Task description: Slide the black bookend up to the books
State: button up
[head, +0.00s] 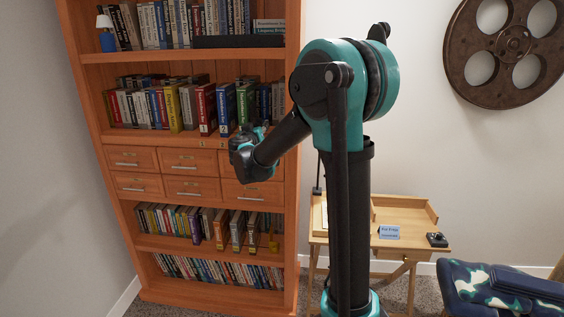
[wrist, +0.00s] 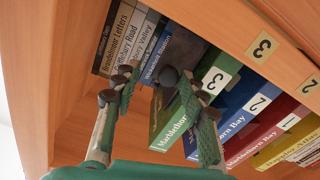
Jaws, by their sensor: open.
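My gripper (wrist: 152,82) is open in front of the upper-middle shelf, its two green fingers apart and nothing held between them. In the head view my gripper (head: 250,155) is at the right part of that shelf, just below the green book. In the wrist view a dark grey surface (wrist: 205,58), probably the black bookend, shows between the blue book (wrist: 176,55) and the green book (wrist: 175,118). The right finger partly covers it. Whether a finger touches it I cannot tell. The books beside it stand upright in a row, seen nearly upside down in the wrist view.
The bookcase (head: 85,100) has drawers (head: 185,160) below this shelf and more books on the other shelves. A long dark object (head: 225,42) lies on the top shelf. A small desk (head: 400,214) stands right of the bookcase, with a camouflage-patterned chair (head: 500,285) further right.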

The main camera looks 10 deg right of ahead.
jog(key=d, duration=0.1)
jog(key=s+d, duration=0.1)
jog(key=d, duration=0.2)
jog(key=shift+s+d, duration=0.2)
jog(key=shift+s, duration=0.05)
jog(key=v, duration=1.7)
jog(key=s+d+f+g, duration=0.3)
jog(key=d+f, duration=0.3)
jog(key=f, duration=0.1)
jog(key=s+d+f+m+g+h, duration=0.1)
jog(key=s+d+f+g, duration=0.3)
jog(key=d+f, duration=0.2)
jog(key=shift+f+m, duration=0.3)
jog(key=shift+f, duration=0.45)
jog(key=w+a+r+n+t+y, duration=0.1)
jog(key=w+a+r+t, duration=0.3)
jog(key=a+r, duration=0.3)
jog(key=w+a+r+n+t, duration=0.1)
jog(key=w+a+r+t, duration=0.25)
jog(key=a+r, duration=0.3)
jog(key=shift+g, duration=0.25)
jog(key=x, duration=1.7)
jog(key=shift+w+d+r, duration=0.2)
jog(key=shift+w+r, duration=0.05)
jog(key=shift+r, duration=0.1)
